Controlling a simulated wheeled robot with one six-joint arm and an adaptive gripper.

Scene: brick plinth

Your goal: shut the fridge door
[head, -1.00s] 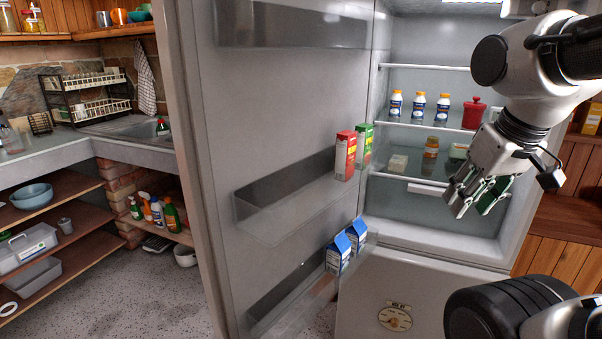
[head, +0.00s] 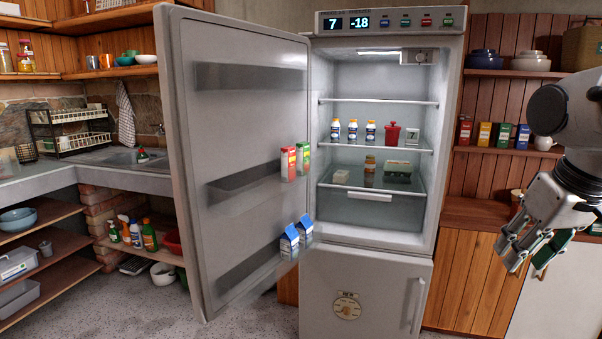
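The fridge (head: 425,220) stands in the middle of the view with its upper compartment uncovered. Its tall grey door (head: 240,130) is wide open, swung out to the left and towards me, with its inner side and shelves showing. The door's outer face and any handle on it are hidden. Red and green cartons and two blue-and-white cartons stand on the door shelves. My gripper (head: 530,262) is at the right, well apart from the door and to the right of the fridge. Its fingers are spread and hold nothing that I can see.
The lower fridge door (head: 365,290) with a round dial is shut. Bottles, a red jar and boxes stand on the fridge shelves. A wooden cabinet (head: 465,275) is at the right, a sink counter (head: 110,172) at the left. Speckled floor (head: 250,320) shows in front.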

